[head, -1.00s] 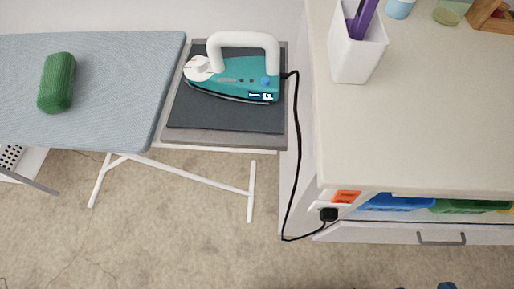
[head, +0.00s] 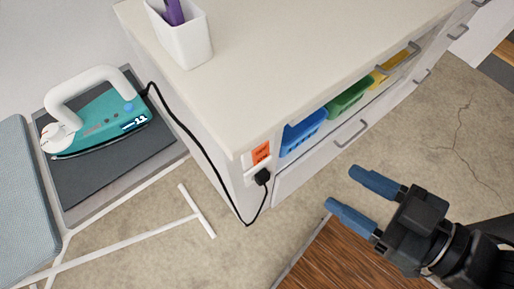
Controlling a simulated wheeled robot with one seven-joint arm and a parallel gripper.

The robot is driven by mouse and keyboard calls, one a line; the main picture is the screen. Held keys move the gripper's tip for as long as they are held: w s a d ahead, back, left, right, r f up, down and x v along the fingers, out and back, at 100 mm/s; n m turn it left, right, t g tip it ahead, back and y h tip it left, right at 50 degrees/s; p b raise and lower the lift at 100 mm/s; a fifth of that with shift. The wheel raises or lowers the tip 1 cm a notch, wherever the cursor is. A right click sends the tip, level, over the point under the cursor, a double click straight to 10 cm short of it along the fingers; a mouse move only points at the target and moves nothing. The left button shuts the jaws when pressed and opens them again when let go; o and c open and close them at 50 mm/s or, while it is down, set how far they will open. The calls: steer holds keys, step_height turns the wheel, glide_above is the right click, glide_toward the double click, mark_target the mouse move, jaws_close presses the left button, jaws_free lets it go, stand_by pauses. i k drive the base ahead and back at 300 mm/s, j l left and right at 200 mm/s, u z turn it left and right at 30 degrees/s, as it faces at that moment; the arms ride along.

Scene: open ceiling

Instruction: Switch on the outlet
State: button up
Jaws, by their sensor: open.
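The outlet (head: 252,176) is a white plate on the near end of the white cabinet, at the picture's middle. A black plug (head: 262,177) sits in it, and an orange label or switch (head: 261,153) is just above; its exact state is too small to tell. My gripper (head: 350,194) is at the lower right, with two blue fingertips apart and nothing between them. It points left toward the cabinet front and is to the right of the outlet, not touching it.
A black cord runs from the plug to a teal iron (head: 100,122) on the ironing board's grey rest (head: 75,187). The white cabinet (head: 290,60) holds blue, green and yellow bins; a white cup (head: 184,45) stands on top. A wooden surface (head: 335,258) lies below my gripper.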

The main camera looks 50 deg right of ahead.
mark_target(262, 152)
steer(key=j, duration=0.75)
steer(key=i+j+u, duration=0.1)
steer(key=j, duration=0.6)
